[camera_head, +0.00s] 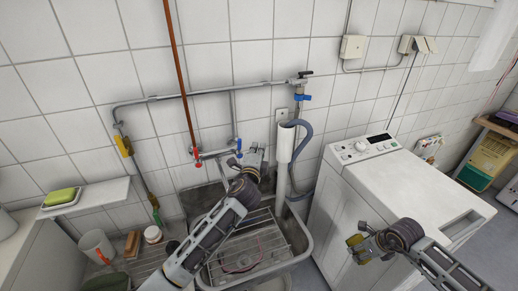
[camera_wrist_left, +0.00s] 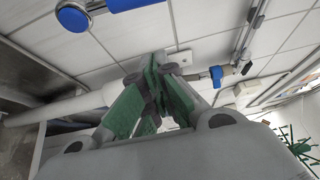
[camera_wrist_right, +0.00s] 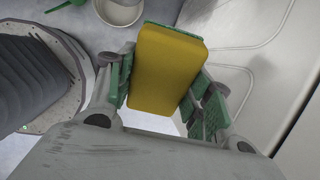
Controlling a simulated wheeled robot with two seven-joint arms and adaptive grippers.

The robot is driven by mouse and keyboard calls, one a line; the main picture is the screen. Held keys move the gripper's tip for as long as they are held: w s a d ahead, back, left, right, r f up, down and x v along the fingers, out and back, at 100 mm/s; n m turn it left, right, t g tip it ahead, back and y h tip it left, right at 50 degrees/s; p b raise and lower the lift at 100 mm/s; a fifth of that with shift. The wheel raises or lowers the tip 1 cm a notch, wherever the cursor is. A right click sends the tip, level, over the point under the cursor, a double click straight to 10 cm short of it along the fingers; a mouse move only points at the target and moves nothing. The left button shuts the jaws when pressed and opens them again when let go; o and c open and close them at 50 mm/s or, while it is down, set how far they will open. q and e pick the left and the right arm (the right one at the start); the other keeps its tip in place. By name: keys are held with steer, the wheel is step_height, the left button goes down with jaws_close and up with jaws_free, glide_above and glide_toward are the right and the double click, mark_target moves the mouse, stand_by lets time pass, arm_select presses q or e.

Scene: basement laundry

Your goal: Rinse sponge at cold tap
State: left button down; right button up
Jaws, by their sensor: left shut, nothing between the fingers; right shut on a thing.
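My right gripper (camera_wrist_right: 165,85) is shut on a sponge (camera_wrist_right: 165,65), yellow with a green layer along its far edge. The sponge also shows in the head view (camera_head: 357,242), in front of the washing machine and right of the sink (camera_head: 303,243). My left gripper (camera_wrist_left: 160,62) is shut and empty. In the head view my left gripper (camera_head: 262,152) is above the back of the sink, right of a blue tap handle (camera_head: 238,147). A red tap handle (camera_head: 198,164) sits to its left. My left arm hides part of the sink and the spout. No running water shows.
A white washing machine (camera_head: 410,185) stands right of the sink. A white standpipe (camera_head: 285,145) with a grey hose rises at the sink's back right, close to my left gripper. A green soap bar (camera_head: 60,196), a cup (camera_head: 97,246) and a brush (camera_head: 132,245) are at the left.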

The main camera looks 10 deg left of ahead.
mark_target(239, 148)
steer(key=shift+a, duration=0.2)
steer(key=shift+d+f, duration=0.1)
steer(key=shift+f+b, duration=0.3)
steer(key=shift+b, duration=0.05)
arm_select(q)
steer(key=s, duration=0.9)
steer(key=shift+d, duration=0.15)
steer(key=shift+d+r+m, duration=0.1)
steer(key=shift+d+m, duration=0.1)
steer(key=shift+m, duration=0.1)
arm_select(e)
steer(key=shift+f, duration=0.1)
arm_select(q)
steer(key=shift+w, duration=0.1)
stand_by(0.5)
arm_select(e)
steer(key=shift+r, duration=0.35)
steer(key=shift+r+p, duration=0.45)
steer(key=shift+p, duration=0.2)
arm_select(q)
steer(key=w+a, duration=0.4)
steer(key=w, duration=0.4)
steer(key=shift+a, duration=0.2)
